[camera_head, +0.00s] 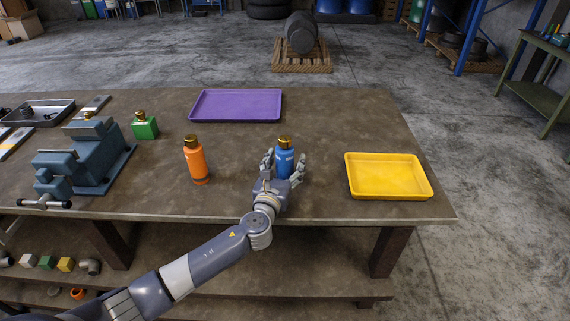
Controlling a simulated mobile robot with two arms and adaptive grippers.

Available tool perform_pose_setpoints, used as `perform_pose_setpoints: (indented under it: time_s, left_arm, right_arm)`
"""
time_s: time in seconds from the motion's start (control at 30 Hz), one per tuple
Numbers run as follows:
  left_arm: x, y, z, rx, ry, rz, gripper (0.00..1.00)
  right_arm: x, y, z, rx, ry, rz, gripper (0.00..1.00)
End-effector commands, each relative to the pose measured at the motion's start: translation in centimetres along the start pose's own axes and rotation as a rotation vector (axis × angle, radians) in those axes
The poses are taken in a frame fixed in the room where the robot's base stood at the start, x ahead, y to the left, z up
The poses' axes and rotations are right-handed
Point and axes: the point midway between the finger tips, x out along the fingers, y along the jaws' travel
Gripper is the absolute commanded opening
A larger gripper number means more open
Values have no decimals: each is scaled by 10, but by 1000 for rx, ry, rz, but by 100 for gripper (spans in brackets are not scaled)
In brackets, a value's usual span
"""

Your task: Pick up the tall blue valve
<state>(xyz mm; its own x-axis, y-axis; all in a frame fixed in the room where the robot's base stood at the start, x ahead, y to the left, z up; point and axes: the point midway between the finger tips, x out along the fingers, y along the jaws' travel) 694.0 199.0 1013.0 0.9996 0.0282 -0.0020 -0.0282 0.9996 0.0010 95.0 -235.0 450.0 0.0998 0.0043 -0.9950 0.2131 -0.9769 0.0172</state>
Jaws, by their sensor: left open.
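The tall blue valve (285,160) stands upright on the workbench, with a gold cap on top. My left gripper (283,170) is open at the near side of the blue valve, with its fingers on either side of it. The lower part of the valve is hidden by the hand, and I cannot tell whether the fingers touch it. My right gripper is not in view.
An orange valve (195,161) stands to the left, with a green block-shaped valve (144,127) and a vise (85,158) beyond. A purple tray (236,105) lies behind and a yellow tray (388,176) to the right. Bare bench (335,125) lies between the trays.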

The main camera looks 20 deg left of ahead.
Motion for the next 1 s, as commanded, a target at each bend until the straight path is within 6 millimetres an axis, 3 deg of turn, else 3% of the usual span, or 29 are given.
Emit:
perform_pose_setpoints:
  time_s: [0.13, 0.17, 0.4, 0.43, 0.77, 1.0]
  left_arm:
    - [0, 0, 0, 0, 0, 0, 64]
    - [0, 0, 0, 0, 0, 0, 60]
    - [0, 0, 0, 0, 0, 0, 6]
    - [0, 0, 0, 0, 0, 0, 2]
    - [0, 0, 5, 0, -6, 0, 2]
    - [0, 0, 22, -1, -9, -1, 2]
  right_arm:
    - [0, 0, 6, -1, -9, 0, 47]
    - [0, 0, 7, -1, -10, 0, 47]
    - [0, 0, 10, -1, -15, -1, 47]
    - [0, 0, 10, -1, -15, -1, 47]
    - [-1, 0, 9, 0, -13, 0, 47]
    - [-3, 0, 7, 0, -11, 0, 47]
